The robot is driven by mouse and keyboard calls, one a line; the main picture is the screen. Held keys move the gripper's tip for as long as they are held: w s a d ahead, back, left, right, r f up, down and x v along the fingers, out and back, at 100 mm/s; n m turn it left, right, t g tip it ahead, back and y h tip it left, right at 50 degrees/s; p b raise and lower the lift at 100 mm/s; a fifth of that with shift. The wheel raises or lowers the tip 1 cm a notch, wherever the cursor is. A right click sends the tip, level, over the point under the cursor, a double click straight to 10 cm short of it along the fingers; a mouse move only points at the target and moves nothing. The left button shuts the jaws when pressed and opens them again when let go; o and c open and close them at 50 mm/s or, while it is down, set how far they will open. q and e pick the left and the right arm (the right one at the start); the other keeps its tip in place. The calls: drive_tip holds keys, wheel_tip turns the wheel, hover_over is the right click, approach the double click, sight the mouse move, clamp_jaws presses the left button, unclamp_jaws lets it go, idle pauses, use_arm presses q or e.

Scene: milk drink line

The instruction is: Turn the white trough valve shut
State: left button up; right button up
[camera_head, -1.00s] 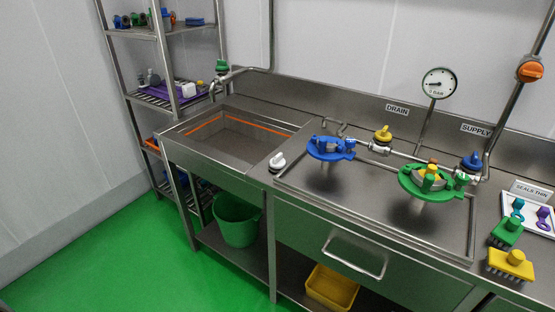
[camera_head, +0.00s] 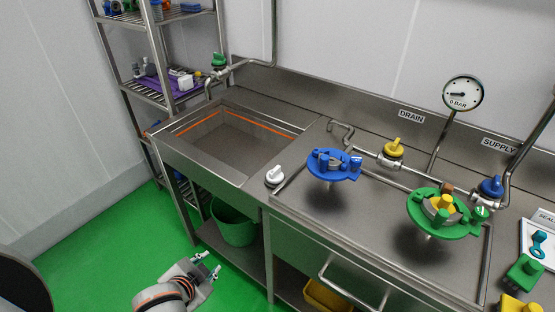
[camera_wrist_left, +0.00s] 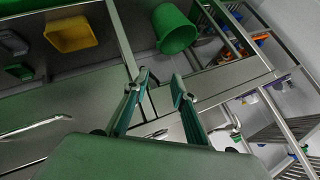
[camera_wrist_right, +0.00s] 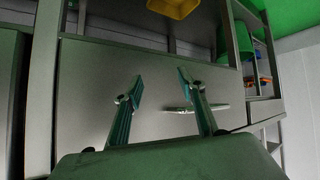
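The white trough valve (camera_head: 275,175) is a small knob with a raised grip. It sits on the front edge of the steel bench, by the right front corner of the sunken trough (camera_head: 230,147). My left gripper (camera_head: 212,265) is open and empty, low in front of the bench, below and left of the valve and apart from it. Its spread fingers show in the left wrist view (camera_wrist_left: 160,83). I cannot make out the valve there. My right gripper (camera_wrist_right: 160,88) is open and empty in the right wrist view, facing a steel front panel. It is outside the head view.
A green bucket (camera_head: 234,225) and a yellow tub (camera_head: 326,297) are underneath. A drawer handle (camera_head: 352,291) juts out in front. Shelving (camera_head: 150,95) stands left.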

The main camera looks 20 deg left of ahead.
use_arm(q)
wheel_tip(320, 180, up, 4)
drive_tip(key=w, duration=0.2)
drive_tip(key=n+t+h+p, duration=0.1)
drive_tip(key=n+t+h, duration=0.25)
drive_tip(key=h, duration=0.25)
approach(276, 169)
drive_tip(key=shift+w+d+f+m+t, duration=0.1)
drive_tip(key=shift+w+f+m+t, duration=0.1)
drive_tip(key=shift+w+f, duration=0.25)
drive_tip(key=shift+w+d+f+m+t, duration=0.15)
drive_tip(key=shift+w+f, duration=0.1)
drive_tip(key=shift+w, duration=0.45)
drive_tip(key=x, duration=0.6)
drive_tip(key=shift+w+d+f, duration=0.1)
drive_tip(key=shift+w+d, duration=0.05)
drive_tip(key=shift+w+d+f, duration=0.2)
drive_tip(key=shift+w+f, duration=0.05)
drive_tip(key=shift+w, duration=0.25)
use_arm(e)
drive_tip(key=shift+w+d+r, duration=0.15)
drive_tip(key=shift+d+r, duration=0.25)
drive_tip(key=shift+r, duration=0.4)
use_arm(q)
clamp_jaws()
use_arm(e)
drive_tip(key=shift+a, duration=0.1)
